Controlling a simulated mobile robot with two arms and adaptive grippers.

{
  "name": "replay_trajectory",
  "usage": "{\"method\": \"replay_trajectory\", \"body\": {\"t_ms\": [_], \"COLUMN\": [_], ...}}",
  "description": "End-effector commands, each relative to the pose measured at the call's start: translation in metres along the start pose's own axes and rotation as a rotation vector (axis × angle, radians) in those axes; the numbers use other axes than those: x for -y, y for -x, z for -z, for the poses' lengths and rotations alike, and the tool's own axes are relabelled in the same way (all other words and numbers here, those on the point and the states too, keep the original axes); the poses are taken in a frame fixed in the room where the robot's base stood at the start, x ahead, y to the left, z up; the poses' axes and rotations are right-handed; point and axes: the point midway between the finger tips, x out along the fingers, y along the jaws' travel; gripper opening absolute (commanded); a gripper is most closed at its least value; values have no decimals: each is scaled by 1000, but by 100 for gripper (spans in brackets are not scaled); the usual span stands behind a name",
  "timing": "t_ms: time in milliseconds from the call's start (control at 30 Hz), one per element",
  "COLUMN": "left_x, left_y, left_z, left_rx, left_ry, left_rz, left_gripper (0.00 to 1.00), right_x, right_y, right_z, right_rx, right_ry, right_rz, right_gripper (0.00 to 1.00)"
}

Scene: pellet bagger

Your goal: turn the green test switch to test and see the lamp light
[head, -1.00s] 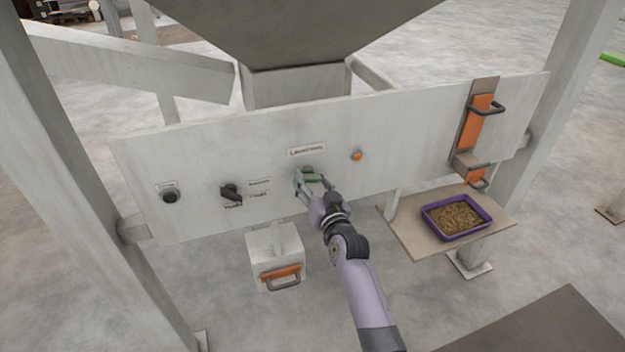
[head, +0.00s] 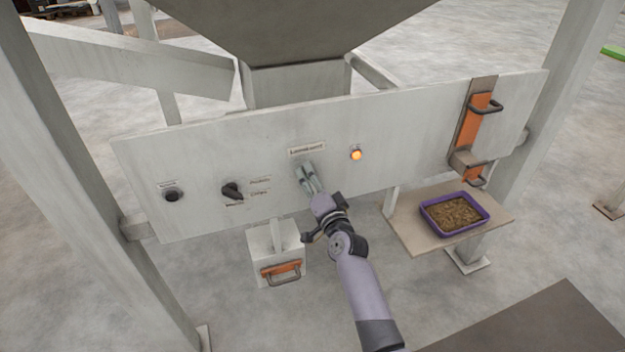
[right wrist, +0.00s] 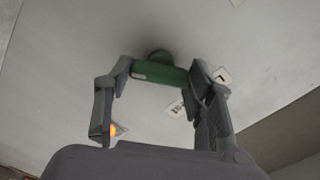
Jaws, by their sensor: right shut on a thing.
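The green test switch (right wrist: 160,72) shows in the right wrist view between the fingers of my right gripper (right wrist: 162,82), which is shut on its handle. In the head view my right gripper (head: 307,176) is at the panel, below a label, and hides most of the switch. The lamp (head: 356,154) to the right of the gripper glows bright orange. Its glow also shows at the lower left of the right wrist view (right wrist: 113,130). My left gripper is in neither view.
The grey panel (head: 420,135) also carries a black selector knob (head: 231,190) and a dark round fitting (head: 173,195) on the left. An orange slide with handles (head: 475,115) is at the right. A purple tray of pellets (head: 428,221) stands on a shelf below.

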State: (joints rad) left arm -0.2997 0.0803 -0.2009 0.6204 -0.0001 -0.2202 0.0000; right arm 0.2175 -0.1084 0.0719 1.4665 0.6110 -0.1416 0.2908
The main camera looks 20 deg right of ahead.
Motion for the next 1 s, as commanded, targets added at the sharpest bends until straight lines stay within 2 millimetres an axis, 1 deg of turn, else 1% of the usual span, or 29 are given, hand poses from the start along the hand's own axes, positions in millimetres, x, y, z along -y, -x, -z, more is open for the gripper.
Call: {"method": "replay_trajectory", "body": {"t_ms": [233,600,633,900,1000], "left_x": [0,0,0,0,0], "left_y": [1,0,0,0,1], "left_z": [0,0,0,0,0], "left_rx": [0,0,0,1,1], "left_ry": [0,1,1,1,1], "left_rz": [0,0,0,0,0], "left_gripper": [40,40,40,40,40], "right_x": [0,0,0,0,0], "right_y": [0,0,0,0,0], "right_z": [0,0,0,0,0], "right_rx": [-1,-1,-1,0,0], "right_ry": [-42,-49,-49,-46,-45], "right_rz": [0,0,0,0,0], "right_gripper": [22,22,50,68,70]}}
